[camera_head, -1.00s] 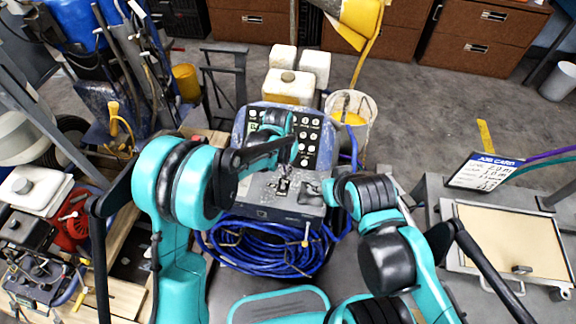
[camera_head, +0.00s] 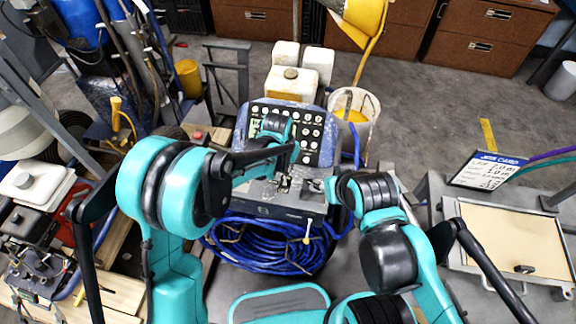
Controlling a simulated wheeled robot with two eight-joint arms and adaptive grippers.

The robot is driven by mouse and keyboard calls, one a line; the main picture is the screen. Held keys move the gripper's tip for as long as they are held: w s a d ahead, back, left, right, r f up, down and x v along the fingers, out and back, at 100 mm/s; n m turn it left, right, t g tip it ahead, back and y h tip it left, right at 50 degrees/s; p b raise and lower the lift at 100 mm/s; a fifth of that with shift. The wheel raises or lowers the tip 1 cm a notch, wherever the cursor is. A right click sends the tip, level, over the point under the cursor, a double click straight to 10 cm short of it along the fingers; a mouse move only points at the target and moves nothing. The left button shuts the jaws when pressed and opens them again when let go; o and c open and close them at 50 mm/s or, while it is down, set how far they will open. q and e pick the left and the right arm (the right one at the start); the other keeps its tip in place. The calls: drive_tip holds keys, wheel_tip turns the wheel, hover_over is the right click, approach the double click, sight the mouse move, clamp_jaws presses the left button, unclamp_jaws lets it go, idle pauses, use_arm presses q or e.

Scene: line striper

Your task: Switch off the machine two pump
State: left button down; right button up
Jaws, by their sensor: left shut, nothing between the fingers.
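A dark control panel (camera_head: 318,132) with rows of round white-marked controls stands upright at the centre, at the back of a grey machine top (camera_head: 258,190). I cannot read its labels or tell which control belongs to the machine two pump. My left arm reaches across in front of the panel and hides part of its left and middle. My left gripper (camera_head: 285,183) is small and dark, shut and empty, over the grey top just below the panel. Whether it touches anything is unclear.
A coiled blue hose (camera_head: 262,245) lies below the machine top. White containers (camera_head: 292,82) and a bucket (camera_head: 352,104) stand behind the panel. A job card (camera_head: 487,170) stands on the right bench. An engine with red parts (camera_head: 75,208) is at the left. Open floor lies at back right.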

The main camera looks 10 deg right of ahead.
sight(287, 174)
use_arm(q)
drive_tip(key=shift+s, duration=0.15)
drive_tip(key=shift+s+a+r+t+h+b, duration=0.25)
drive_tip(key=shift+s+t+b, duration=0.2)
drive_tip(key=shift+t, duration=0.35)
drive_tip(key=shift+s+a+t+h+b, duration=0.15)
drive_tip(key=shift+s+t+h+b, duration=0.25)
drive_tip(key=shift+t, duration=0.4)
drive_tip(key=shift+s+a+r, duration=0.1)
drive_tip(key=shift+s+a, duration=0.1)
drive_tip(key=shift+s, duration=0.3)
drive_tip(key=shift+r, duration=0.15)
drive_tip(key=shift+r+p, duration=0.5)
drive_tip(key=shift+r, duration=0.2)
